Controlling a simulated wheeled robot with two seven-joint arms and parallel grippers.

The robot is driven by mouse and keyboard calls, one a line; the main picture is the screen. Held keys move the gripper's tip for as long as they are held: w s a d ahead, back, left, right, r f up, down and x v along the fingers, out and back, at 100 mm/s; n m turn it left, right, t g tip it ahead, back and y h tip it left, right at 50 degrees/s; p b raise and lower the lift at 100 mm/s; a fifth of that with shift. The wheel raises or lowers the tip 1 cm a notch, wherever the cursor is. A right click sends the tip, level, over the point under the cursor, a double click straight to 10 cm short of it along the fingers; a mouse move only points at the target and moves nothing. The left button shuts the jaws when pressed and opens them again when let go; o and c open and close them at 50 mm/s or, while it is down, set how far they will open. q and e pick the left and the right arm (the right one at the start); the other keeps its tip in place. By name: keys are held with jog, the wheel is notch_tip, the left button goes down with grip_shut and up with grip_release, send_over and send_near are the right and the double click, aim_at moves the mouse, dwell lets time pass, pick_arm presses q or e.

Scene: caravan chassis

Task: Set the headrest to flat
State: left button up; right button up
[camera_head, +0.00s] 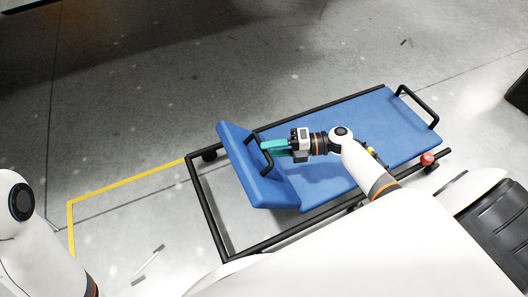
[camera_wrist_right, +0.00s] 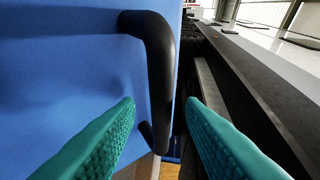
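The blue padded headrest (camera_head: 243,165) is at the left end of the creeper and is tilted up from the flat blue bed (camera_head: 345,135). A black bar handle (camera_head: 258,158) is fixed to the headrest; it shows large in the right wrist view (camera_wrist_right: 160,65). My right gripper (camera_head: 266,147) has teal fingers and reaches the handle from the right. In the right wrist view its fingers (camera_wrist_right: 160,100) are apart, one on each side of the bar, with gaps visible. My left arm shows at the left edge, but its gripper is out of view.
The creeper has a black tube frame (camera_head: 207,215) that extends around and below the headrest. A second black handle (camera_head: 418,105) and a red knob (camera_head: 427,159) are at its right end. Yellow lines (camera_head: 125,182) mark the grey floor, which is mostly clear.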

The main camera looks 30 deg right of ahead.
jog(key=shift+x, duration=1.15)
grip_shut()
